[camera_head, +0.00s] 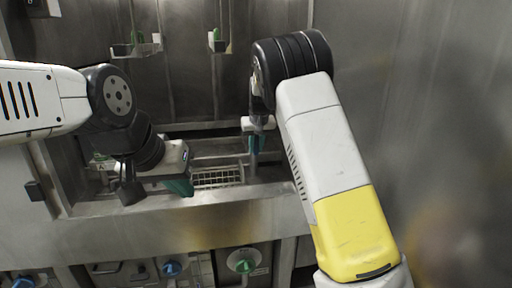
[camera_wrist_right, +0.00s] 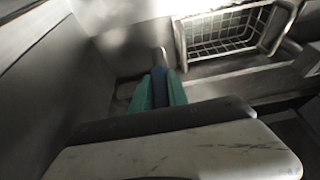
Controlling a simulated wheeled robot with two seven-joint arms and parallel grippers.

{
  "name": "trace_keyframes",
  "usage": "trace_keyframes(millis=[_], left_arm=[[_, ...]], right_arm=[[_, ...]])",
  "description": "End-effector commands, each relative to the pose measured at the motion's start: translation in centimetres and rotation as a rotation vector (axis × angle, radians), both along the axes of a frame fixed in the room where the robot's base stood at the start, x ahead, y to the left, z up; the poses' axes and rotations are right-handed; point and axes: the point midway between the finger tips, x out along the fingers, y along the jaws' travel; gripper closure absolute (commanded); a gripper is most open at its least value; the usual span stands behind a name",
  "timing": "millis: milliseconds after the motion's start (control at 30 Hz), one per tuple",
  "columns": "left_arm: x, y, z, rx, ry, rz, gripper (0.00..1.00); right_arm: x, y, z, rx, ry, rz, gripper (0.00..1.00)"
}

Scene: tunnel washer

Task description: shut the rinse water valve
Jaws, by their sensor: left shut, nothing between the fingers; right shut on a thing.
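My right gripper (camera_head: 254,146) is inside the washer's open compartment, near its right side. In the right wrist view its teal fingers (camera_wrist_right: 158,92) are shut on a narrow blue piece (camera_wrist_right: 158,78) with a grey rounded end (camera_wrist_right: 160,58). I cannot tell whether this piece is the rinse water valve's handle. My left gripper (camera_head: 180,186) is shut and empty above the front ledge, left of the right gripper. Below the ledge are round valve-like knobs: a green one (camera_head: 243,262) and a blue one (camera_head: 172,268). No readable label marks which is for rinse water.
A wire basket (camera_head: 218,178) lies in the compartment between the grippers; it also shows in the wrist view (camera_wrist_right: 228,36). The metal front ledge (camera_head: 225,212) runs below both grippers. Another blue knob (camera_head: 22,282) is at lower left. Small brackets (camera_head: 136,48) are on the back wall.

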Motion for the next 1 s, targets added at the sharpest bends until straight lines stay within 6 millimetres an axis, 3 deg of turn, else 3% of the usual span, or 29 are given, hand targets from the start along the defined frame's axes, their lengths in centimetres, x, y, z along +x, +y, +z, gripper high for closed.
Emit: trace_keyframes(millis=[767, 1000], left_arm=[[0.0, 0.0, 0.0, 0.0, 0.0, 0.0, 1.0], [0.0, 0.0, 0.0, 0.0, 0.0, 0.0, 1.0]], right_arm=[[-0.03, 0.01, 0.0, 0.004, 0.002, 0.0, 1.0], [-0.15, 0.43, -0.06, 0.139, 0.032, -0.006, 1.0]])
